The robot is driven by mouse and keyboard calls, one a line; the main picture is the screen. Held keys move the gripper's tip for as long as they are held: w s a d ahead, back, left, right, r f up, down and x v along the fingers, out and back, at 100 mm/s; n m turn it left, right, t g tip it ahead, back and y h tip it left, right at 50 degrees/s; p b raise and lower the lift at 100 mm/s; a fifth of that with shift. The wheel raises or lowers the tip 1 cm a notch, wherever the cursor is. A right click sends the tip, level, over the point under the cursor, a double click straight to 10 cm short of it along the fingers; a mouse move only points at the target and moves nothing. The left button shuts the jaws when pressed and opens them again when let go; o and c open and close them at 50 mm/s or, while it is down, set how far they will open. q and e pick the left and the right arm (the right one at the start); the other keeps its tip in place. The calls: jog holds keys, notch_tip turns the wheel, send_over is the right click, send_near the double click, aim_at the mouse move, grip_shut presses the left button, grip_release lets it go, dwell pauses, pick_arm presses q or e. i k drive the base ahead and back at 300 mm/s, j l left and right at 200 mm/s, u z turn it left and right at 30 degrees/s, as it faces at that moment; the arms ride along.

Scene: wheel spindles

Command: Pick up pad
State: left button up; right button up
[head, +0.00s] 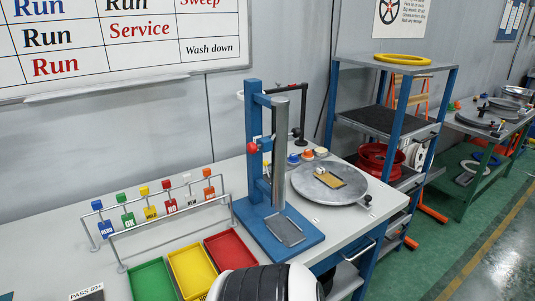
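I cannot tell for sure which item is the pad. A flat tan piece (329,181) with small dark and light parts on it lies on the round grey plate (308,187) at the right end of the near table. A flat grey rectangular piece (285,230) rests on the base of the blue press (258,215), below its grey column. A black and white rounded part at the bottom edge seems to be my own arm. Neither of my grippers shows, so whether they are open or shut is hidden.
Green (153,280), yellow (192,270) and red (231,249) trays lie left of the press, before a rack of coloured tags (161,205). Orange and blue knobs stand behind the plate. A blue shelf (388,62) stands right of the table. The table's left part looks mostly clear.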

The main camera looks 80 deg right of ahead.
aim_at(308, 155)
jog(key=z, duration=3.05)
jog(key=l+u, duration=0.2)
jog(key=u, duration=0.75)
jog(key=l+u, duration=0.25)
jog(key=l, duration=0.2)
jog(key=l+u, duration=0.2)
jog(key=l, duration=0.25)
jog(key=k+l+u, duration=0.25)
jog(key=l, duration=0.15)
jog(key=l+u, duration=0.2)
jog(key=l, duration=0.25)
jog(key=k+l+u, duration=0.25)
jog(key=l, duration=0.15)
jog(key=i, duration=0.1)
